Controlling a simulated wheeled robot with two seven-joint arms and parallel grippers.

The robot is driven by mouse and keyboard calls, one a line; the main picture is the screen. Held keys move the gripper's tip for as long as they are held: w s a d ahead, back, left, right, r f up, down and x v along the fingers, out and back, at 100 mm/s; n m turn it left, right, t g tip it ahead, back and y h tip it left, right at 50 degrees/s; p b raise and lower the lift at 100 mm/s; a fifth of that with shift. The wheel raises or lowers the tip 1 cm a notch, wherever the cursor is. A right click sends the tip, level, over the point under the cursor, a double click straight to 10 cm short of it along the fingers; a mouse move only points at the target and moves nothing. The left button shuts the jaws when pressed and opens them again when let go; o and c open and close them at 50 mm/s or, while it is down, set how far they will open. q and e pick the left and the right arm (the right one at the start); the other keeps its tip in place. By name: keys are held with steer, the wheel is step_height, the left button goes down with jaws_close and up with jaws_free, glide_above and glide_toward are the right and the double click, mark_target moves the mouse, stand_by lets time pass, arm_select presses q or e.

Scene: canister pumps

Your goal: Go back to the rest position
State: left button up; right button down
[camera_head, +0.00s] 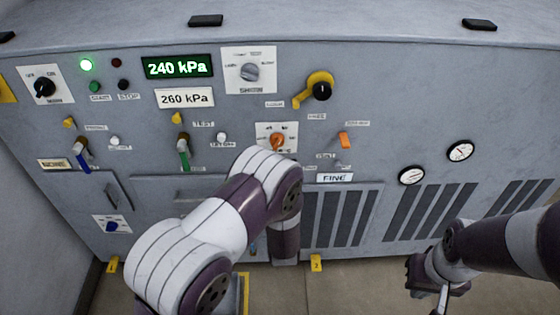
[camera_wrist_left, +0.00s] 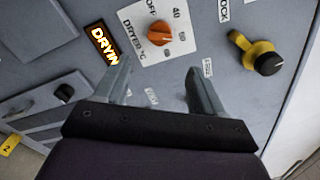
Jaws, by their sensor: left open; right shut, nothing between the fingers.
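The grey machine front (camera_head: 350,230) fills the head view. My left arm reaches across its lower middle, and its gripper is hidden there behind the arm links. In the left wrist view my left gripper (camera_wrist_left: 157,78) is open and empty. Its fingers point toward a panel with an orange knob (camera_wrist_left: 160,56), and I cannot tell whether they touch it. My right gripper (camera_head: 443,290) is shut and empty at the lower right of the head view, in front of the vents.
A yellow lever with a black knob (camera_head: 318,91), an orange knob (camera_head: 277,142) and a green-handled lever (camera_head: 184,155) stick out from the machine front. A lit display (camera_head: 177,67) reads 240 kPa. Two round gauges (camera_head: 411,175) sit at the right. Floor shows at the bottom.

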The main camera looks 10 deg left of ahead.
arm_select(q)
steer(key=shift+s+d, duration=0.15)
steer(key=shift+s, duration=0.3)
